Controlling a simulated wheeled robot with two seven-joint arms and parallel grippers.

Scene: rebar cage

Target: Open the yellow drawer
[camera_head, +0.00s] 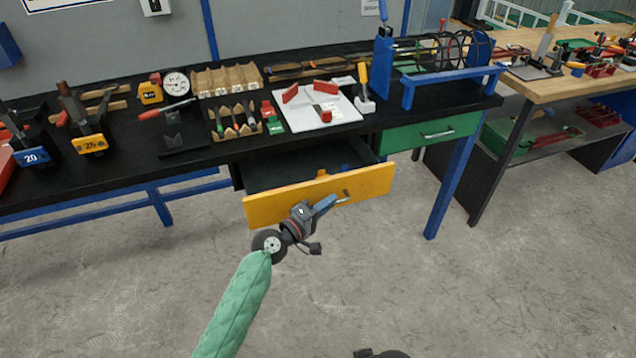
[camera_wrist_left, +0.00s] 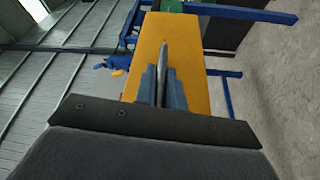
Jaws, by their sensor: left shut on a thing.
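The yellow drawer (camera_head: 290,208) under the black workbench is pulled partway out, and its dark inside shows behind the front panel. My left gripper (camera_head: 335,202) is at the middle of the drawer front, shut on its handle, which the fingers mostly hide. In the left wrist view the two blue-grey fingers of my left gripper (camera_wrist_left: 162,86) close around a thin grey handle bar (camera_wrist_left: 164,55) in front of the yellow panel (camera_wrist_left: 185,45). My right gripper does not show clearly; only a dark piece appears at the bottom edge of the head view.
A green drawer (camera_head: 428,134) to the right is closed. The black bench top (camera_head: 190,150) carries clamps, a gauge, wooden racks and a white tray (camera_head: 318,108). A blue bench leg (camera_head: 452,185) stands right of the drawer. The floor in front is clear.

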